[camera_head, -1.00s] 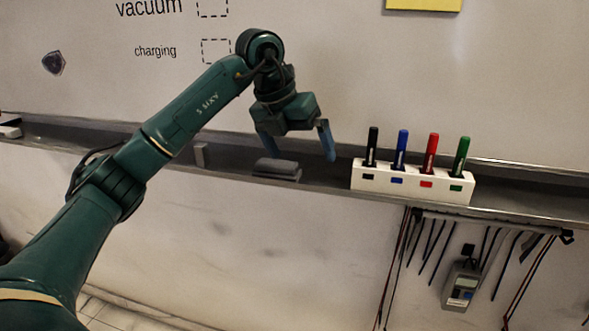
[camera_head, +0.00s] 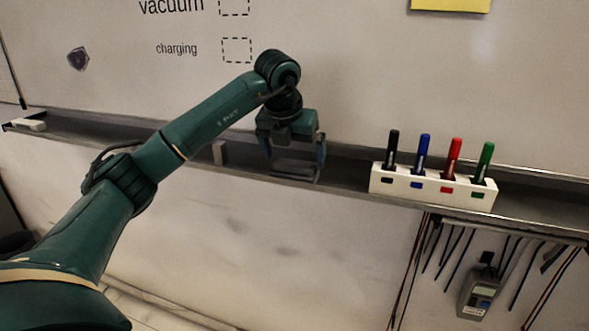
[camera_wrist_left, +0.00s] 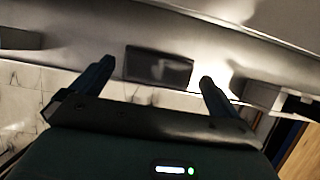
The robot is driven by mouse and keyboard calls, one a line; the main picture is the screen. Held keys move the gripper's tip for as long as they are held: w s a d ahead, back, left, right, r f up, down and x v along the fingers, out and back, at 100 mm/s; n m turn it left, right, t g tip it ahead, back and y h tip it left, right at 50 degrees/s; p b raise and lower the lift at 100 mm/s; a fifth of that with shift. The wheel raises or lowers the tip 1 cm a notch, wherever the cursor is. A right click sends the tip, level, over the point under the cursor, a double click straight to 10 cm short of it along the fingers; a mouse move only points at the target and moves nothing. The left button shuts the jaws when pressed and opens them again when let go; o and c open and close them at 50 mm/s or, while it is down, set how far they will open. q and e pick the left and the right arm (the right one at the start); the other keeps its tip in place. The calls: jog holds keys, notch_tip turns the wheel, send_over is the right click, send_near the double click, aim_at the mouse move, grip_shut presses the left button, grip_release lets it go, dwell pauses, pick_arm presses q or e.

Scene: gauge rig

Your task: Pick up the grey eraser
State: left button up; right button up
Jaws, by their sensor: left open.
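The grey eraser (camera_head: 295,169) lies flat on the dark tray below the whiteboard in the head view. In the left wrist view the eraser (camera_wrist_left: 158,66) shows as a dark block ahead of and between the two fingers. My left gripper (camera_head: 296,160) is open and empty, pointing down just above the eraser, with a blue finger toward each end of it. It also shows in the left wrist view (camera_wrist_left: 155,84). I cannot tell whether the fingers reach down beside the eraser. My right gripper is not in view.
A white holder (camera_head: 432,190) with black, blue, red and green markers stands on the tray (camera_head: 345,178) to the right. A small grey block (camera_head: 220,152) stands left of the eraser. Cables and a meter (camera_head: 479,292) hang below the tray at the right.

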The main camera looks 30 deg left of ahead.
aim_at(295, 162)
pick_arm(q)
jog(key=x, duration=0.3)
jog(key=shift+s+f, duration=0.1)
jog(key=shift+f, duration=0.15)
jog(key=c, duration=0.6)
jog(key=shift+c, duration=0.2)
jog(key=shift+r, duration=0.15)
